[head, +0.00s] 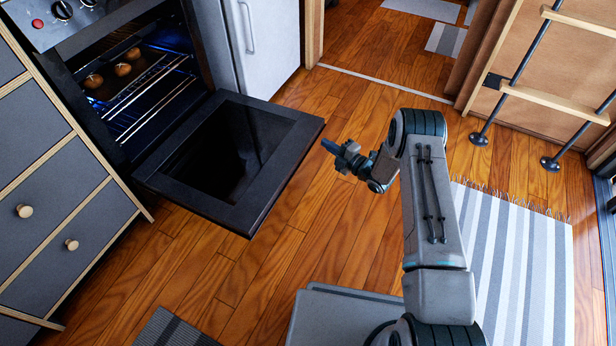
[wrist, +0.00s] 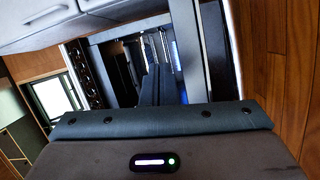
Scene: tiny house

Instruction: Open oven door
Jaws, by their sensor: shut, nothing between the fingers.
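The oven (head: 125,85) stands at the upper left in the head view, its inside lit, with a rack and a tray of several round brown items. Its dark oven door (head: 185,200) is swung down and lies open, roughly level, out over the floor. My gripper (head: 327,145) is shut and empty, just right of the door's outer edge and apart from it in the picture. In the wrist view, the fingers of my gripper (wrist: 155,80) point toward the oven opening. The door's handle cannot be made out.
Grey drawers (head: 65,205) with round knobs stand left of the oven, and a white cabinet (head: 262,45) stands right of it. A striped rug (head: 515,260) lies at the right below a ladder (head: 550,100). Wooden floor (head: 290,245) is clear between door and arm.

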